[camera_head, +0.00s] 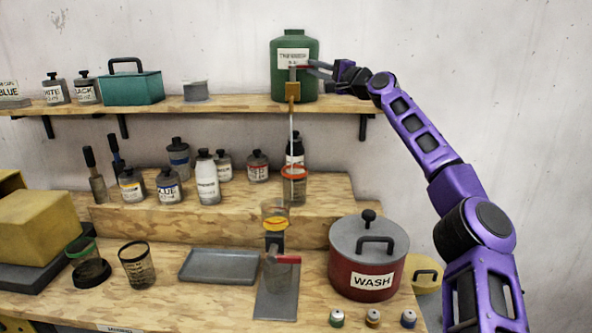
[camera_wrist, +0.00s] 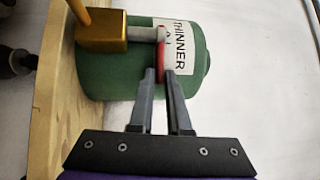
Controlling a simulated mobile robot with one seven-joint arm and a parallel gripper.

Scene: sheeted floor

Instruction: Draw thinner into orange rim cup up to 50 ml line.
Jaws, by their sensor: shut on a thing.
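The green thinner jug (camera_head: 307,85) stands on the upper shelf, its label facing out. It also shows in the wrist view (camera_wrist: 120,75). A brass tap (camera_head: 292,91) with a red lever (camera_head: 304,67) is on its front. My gripper (camera_head: 319,68) is shut on the red lever, and the wrist view shows its fingertips (camera_wrist: 158,74) around the lever (camera_wrist: 161,58). A thin pale stream (camera_head: 291,130) runs down from the tap toward the orange rim cup (camera_head: 300,190), which stands below on the step. The cup's liquid level and 50 ml line are too small to read.
Several paint bottles (camera_head: 208,182) stand on the step left of the cup. Below are a clear cup on a dark stand (camera_head: 275,241), a grey tray (camera_head: 220,266) and a red WASH pot (camera_head: 368,277). A teal box (camera_head: 133,88) sits on the shelf.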

